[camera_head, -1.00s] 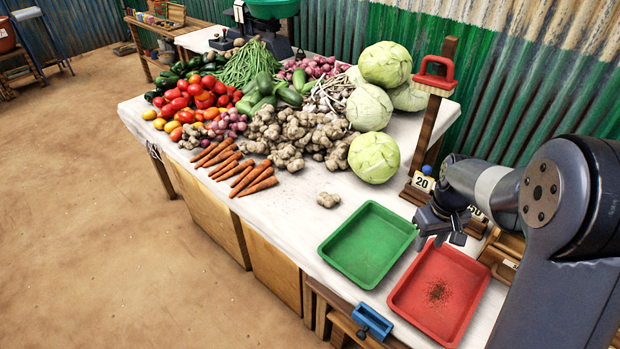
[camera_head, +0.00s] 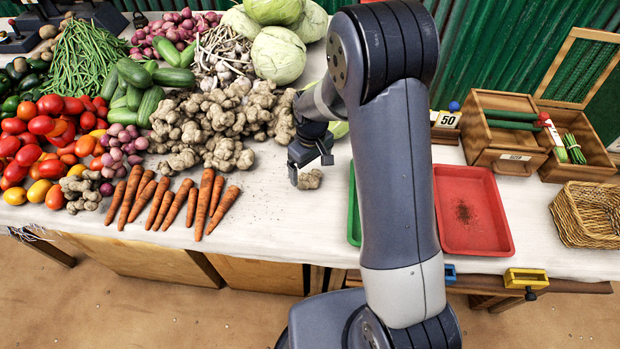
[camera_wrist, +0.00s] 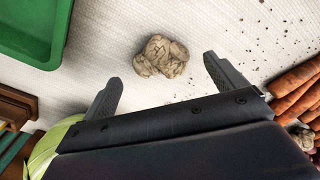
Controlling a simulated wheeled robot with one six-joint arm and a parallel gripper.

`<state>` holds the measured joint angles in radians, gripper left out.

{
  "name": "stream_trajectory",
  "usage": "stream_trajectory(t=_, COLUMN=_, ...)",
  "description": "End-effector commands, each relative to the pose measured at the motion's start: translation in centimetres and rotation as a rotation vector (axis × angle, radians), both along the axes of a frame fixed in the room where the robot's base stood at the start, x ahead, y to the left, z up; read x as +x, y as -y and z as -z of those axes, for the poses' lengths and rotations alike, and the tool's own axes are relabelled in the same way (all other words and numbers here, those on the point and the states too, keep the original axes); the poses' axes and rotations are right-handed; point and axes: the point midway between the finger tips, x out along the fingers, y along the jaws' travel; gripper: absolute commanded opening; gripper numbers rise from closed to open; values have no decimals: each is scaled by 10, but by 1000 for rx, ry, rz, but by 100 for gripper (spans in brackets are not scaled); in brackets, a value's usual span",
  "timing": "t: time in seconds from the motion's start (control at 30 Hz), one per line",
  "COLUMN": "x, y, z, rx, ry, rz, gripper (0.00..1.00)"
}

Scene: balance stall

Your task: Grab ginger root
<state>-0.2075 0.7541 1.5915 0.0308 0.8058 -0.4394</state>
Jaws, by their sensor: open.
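In the wrist view the ginger root (camera_wrist: 161,57) lies ahead of and between my two fingers, apart from both. My gripper (camera_wrist: 165,80) is open and empty. In the head view my gripper (camera_head: 308,172) points down beside the lone root, and my arm hides part of the table behind it. A large pile of ginger roots (camera_head: 215,125) lies to the left.
Carrots (camera_head: 175,205) lie to the left of my gripper. A green tray (camera_head: 354,210), partly hidden by my arm, and a red tray (camera_head: 475,190) are to the right. Cabbages (camera_head: 278,55) stand behind. Wooden boxes (camera_head: 500,150) and a basket (camera_head: 588,215) are farther right.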

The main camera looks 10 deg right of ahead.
Motion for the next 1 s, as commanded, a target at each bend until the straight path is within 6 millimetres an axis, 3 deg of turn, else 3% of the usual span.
stream_trajectory(t=0.2, x=-3, y=-1, z=29, rx=-1, ry=-3, rz=0, gripper=92)
stream_trajectory(t=0.5, x=-2, y=-1, z=33, rx=0, ry=0, rz=0, gripper=91)
stream_trajectory(t=1.0, x=-2, y=-1, z=32, rx=0, ry=0, rz=0, gripper=50)
